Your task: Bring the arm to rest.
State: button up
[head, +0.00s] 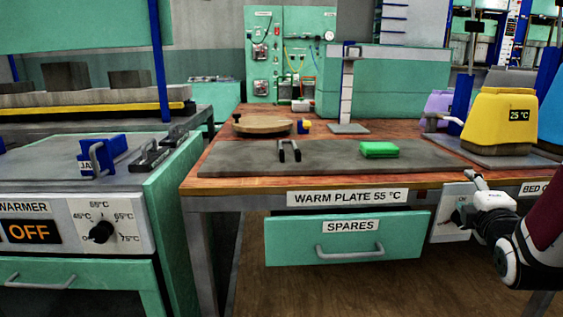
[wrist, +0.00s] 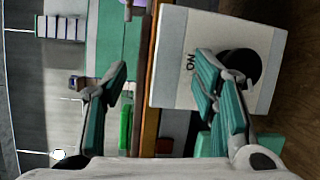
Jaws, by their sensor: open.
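My gripper (head: 464,196) is at the right in the head view, in front of the bench's front edge by a white switch panel (head: 448,231). It is open and empty. In the wrist view, my gripper (wrist: 165,82) shows its two teal-padded fingers spread wide. The right finger there overlaps a black knob (wrist: 245,68) on the white panel, marked "ON". I cannot tell whether the finger touches the knob. My forearm reaches in from the right edge of the head view.
A grey warm plate (head: 330,162) lies on the wooden bench, bearing a green block (head: 379,149) and a dark two-pronged piece. A yellow "25 °C" press (head: 503,115) stands at the right. The spares drawer (head: 295,245) is shut. The warmer (head: 60,228) at left reads OFF.

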jog(key=s+a+f+m+g+y, duration=0.4)
jog(key=s+a+m+g, duration=0.55)
jog(key=s+a, duration=0.35)
jog(key=s+a+m+g+y+p, duration=0.1)
jog(key=s+a+m+g, duration=0.3)
jog(key=s, duration=0.8)
jog(key=s+a+m+g+y, duration=0.1)
jog(key=s+a+m+g, duration=0.3)
jog(key=s, duration=0.8)
notch_tip(320, 180, up, 21)
jog(key=w+a+n+t+p, duration=0.1)
jog(key=w+t+p, duration=0.1)
jog(key=p, duration=1.8)
jog(key=shift+w+t, duration=0.35)
jog(key=shift+t, duration=0.3)
jog(key=s+r+p, duration=0.1)
jog(key=r+p, duration=0.5)
jog(key=s+r+t+p, duration=0.1)
jog(key=r+p, duration=0.5)
jog(key=s+r+t+p, duration=0.1)
jog(key=r+p, duration=0.5)
jog(key=r, duration=0.1)
jog(key=shift+n, duration=0.35)
jog(key=shift+c, duration=0.4)
